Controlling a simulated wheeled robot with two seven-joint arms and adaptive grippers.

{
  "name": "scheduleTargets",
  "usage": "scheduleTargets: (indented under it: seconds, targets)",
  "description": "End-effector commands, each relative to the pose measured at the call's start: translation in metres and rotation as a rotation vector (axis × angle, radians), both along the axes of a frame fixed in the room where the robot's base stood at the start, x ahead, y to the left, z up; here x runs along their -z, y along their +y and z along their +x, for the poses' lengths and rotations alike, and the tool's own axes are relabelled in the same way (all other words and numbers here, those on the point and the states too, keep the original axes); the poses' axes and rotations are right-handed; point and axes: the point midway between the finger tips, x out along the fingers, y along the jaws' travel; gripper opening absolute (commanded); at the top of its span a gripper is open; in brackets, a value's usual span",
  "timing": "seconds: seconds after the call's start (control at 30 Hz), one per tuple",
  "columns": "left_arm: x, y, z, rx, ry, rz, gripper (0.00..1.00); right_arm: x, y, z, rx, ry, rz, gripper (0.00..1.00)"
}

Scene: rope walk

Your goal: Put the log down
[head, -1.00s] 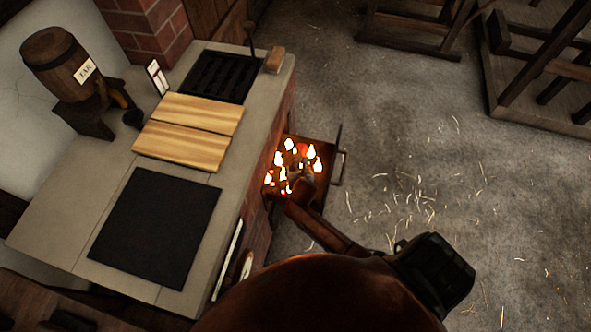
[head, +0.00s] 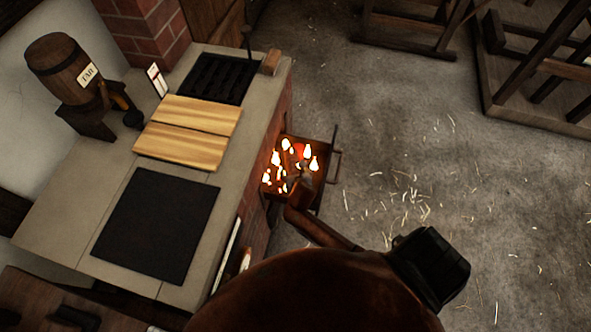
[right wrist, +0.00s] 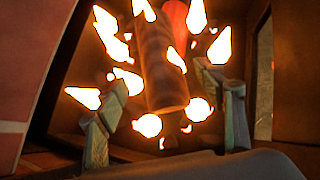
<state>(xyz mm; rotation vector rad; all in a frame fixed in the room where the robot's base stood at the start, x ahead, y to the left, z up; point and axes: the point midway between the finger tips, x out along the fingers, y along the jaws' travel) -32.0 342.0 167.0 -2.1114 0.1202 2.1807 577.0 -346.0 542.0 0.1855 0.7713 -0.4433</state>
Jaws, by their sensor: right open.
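The log (right wrist: 163,70) is a brown cylinder inside the firebox, with flames around it in the right wrist view. It lies lengthwise away from the camera, between the two spread fingers of my right gripper (right wrist: 165,84). Gaps show between the log and both fingers, so the gripper is open around it. In the head view my right gripper (head: 300,187) is at the open firebox (head: 319,146) on the right side of the stove, among the flames. The log is hard to make out there. My left gripper is out of view.
The stove top carries a black plate (head: 156,226), two wooden boards (head: 187,133) and a dark grate (head: 216,77). A barrel (head: 66,66) stands at the left. The floor (head: 420,150) right of the firebox is clear apart from straw. Wooden frames (head: 413,25) stand at the back right.

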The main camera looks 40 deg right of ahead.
Motion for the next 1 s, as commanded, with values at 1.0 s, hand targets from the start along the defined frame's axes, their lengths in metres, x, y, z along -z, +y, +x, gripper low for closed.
scheduleTargets:
  seconds: [1.0]
  targets:
    - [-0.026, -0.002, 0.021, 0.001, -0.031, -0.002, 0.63, -0.048, 0.021, -0.043, 0.001, -0.001, -0.001, 0.63]
